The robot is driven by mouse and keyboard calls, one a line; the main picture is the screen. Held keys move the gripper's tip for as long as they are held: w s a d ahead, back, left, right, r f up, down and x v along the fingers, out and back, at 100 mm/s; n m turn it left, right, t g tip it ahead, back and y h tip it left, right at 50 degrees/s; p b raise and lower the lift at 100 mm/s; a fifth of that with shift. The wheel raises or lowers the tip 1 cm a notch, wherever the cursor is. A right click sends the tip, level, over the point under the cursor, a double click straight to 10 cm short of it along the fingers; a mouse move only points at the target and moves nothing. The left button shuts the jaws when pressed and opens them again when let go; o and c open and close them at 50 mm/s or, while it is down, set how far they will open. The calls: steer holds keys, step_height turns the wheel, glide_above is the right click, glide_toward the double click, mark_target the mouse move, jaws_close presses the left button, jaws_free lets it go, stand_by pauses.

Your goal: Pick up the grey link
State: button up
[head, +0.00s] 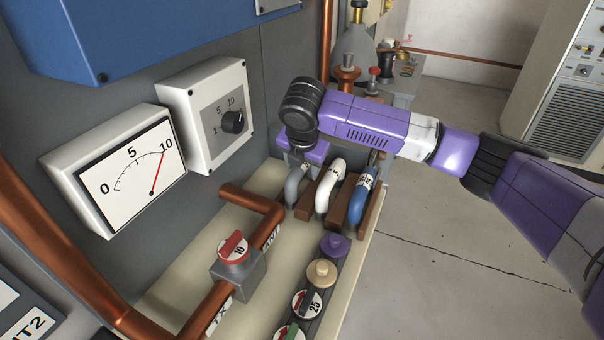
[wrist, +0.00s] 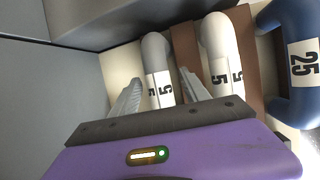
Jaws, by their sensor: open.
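The grey link (head: 293,184) is a bent tube standing in a rack at the left of a row of links. In the wrist view my gripper (wrist: 157,88) is open, with one finger on each side of the grey link's lower part as seen. Whether the fingers touch it I cannot tell. The gripper body hides the link's near end.
A white link (head: 328,188) stands close to the right, with a brown divider (wrist: 186,65) between. A blue link (head: 363,190) stands beyond it. A copper pipe (head: 262,236) with a red-handled valve (head: 233,247) lies in front. A grey wall panel (wrist: 110,20) is close on the left.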

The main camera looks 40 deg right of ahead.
steer(key=shift+f, duration=0.25)
stand_by(0.4)
steer(key=shift+c, duration=0.2)
jaws_close()
